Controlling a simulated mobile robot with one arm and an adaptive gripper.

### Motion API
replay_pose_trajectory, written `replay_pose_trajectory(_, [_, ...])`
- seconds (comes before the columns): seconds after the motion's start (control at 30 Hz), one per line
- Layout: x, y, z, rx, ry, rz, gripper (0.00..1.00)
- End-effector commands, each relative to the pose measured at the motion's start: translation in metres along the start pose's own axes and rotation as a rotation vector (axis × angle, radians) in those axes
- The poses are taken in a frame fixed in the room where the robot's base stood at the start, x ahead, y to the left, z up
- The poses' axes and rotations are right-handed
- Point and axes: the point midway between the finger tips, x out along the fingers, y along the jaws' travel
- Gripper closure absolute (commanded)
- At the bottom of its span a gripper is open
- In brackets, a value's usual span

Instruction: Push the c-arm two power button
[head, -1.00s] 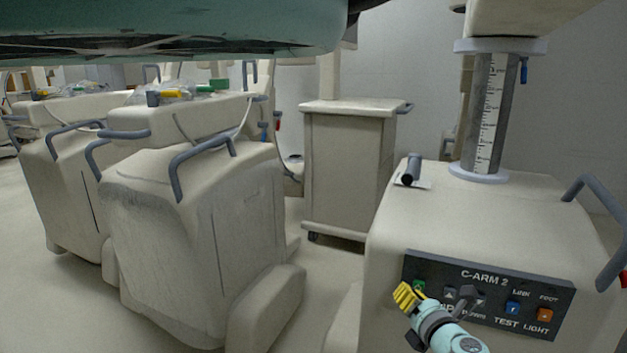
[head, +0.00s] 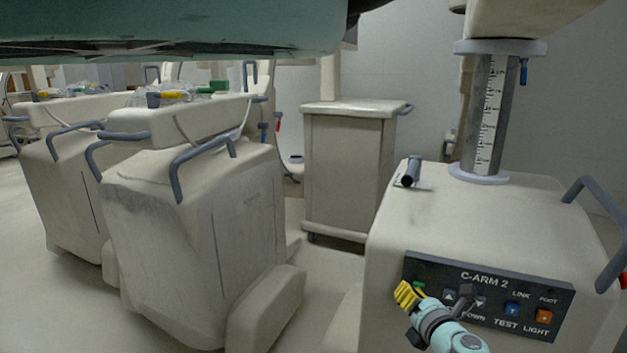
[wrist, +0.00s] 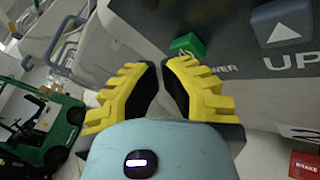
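The C-ARM 2 control panel (head: 490,295) is a dark plate on the front of the pale cart at the right. Its green power button (head: 419,286) is at the panel's left end, partly hidden behind my gripper. In the wrist view the green button (wrist: 187,45) is just beyond the fingertips, slightly right of them, with part of the word POWER beside it. My gripper (head: 407,294) has yellow fingers and is in front of the button. In the wrist view the fingertips (wrist: 162,66) are together or nearly so, with nothing between them. Contact with the button cannot be told.
A red brake label (wrist: 304,165) shows in the wrist view. Other covered carts (head: 190,250) stand at the left; open floor lies between.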

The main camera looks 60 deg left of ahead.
Motion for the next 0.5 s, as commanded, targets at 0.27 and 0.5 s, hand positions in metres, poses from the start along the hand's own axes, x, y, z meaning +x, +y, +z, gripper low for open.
replay_pose_trajectory(0.27, [0.0009,-0.0013,0.0011,0.0,-0.002,-0.002,1.0])
replay_pose_trajectory(0.5, [0.003,-0.0027,0.0024,0.0,-0.002,-0.003,1.0])
